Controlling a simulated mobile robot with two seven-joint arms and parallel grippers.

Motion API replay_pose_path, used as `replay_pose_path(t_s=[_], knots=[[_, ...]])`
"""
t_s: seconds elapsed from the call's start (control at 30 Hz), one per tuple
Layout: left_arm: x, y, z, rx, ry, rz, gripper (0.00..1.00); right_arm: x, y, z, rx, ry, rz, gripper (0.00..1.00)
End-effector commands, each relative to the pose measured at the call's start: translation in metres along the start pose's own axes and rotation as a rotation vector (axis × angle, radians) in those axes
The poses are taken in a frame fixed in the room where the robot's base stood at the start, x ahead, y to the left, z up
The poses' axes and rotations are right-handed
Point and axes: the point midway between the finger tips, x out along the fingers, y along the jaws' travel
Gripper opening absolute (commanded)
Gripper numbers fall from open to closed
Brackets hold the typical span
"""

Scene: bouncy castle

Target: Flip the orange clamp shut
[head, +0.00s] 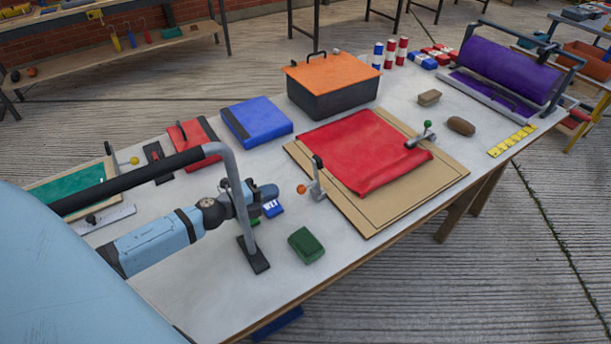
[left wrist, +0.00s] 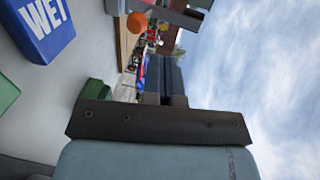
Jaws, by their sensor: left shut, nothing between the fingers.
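The orange clamp (head: 315,188) sits at the near left edge of the tan board (head: 375,228), beside the red sheet (head: 365,150). Its black-tipped lever stands upright, and its orange knob (head: 301,189) points left toward my left gripper. The orange knob (left wrist: 137,22) also shows at the top of the left wrist view, with grey metal beside it. My left gripper (head: 274,191) is shut and empty, a little left of the knob and apart from it, above the table. Its dark fingers (left wrist: 165,75) show in the left wrist view. My right gripper is not in view.
A grey bent bar (head: 240,195) with a black grip crosses in front of my left arm. A blue "WET" block (head: 272,208) and a green block (head: 306,245) lie near the gripper. A second, green-knobbed clamp (head: 420,138) is at the board's far right.

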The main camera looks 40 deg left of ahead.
Motion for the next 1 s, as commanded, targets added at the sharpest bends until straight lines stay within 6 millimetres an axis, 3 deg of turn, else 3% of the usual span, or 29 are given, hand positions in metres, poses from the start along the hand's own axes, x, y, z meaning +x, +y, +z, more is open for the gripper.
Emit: replay_pose_path(t_s=[0.3, 0.5, 0.7, 1.0], knots=[[0.064, -0.002, 0.0, 0.0, -0.001, -0.002, 0.0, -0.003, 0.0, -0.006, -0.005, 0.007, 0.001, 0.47], [0.093, -0.009, 0.0, 0.002, -0.001, -0.001, 0.0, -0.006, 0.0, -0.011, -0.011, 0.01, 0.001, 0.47], [0.106, -0.013, 0.0, 0.0, -0.001, 0.0, 0.0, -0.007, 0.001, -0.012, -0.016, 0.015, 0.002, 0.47], [0.107, -0.012, 0.0, 0.0, -0.001, 0.001, 0.0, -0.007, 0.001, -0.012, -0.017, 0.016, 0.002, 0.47]])
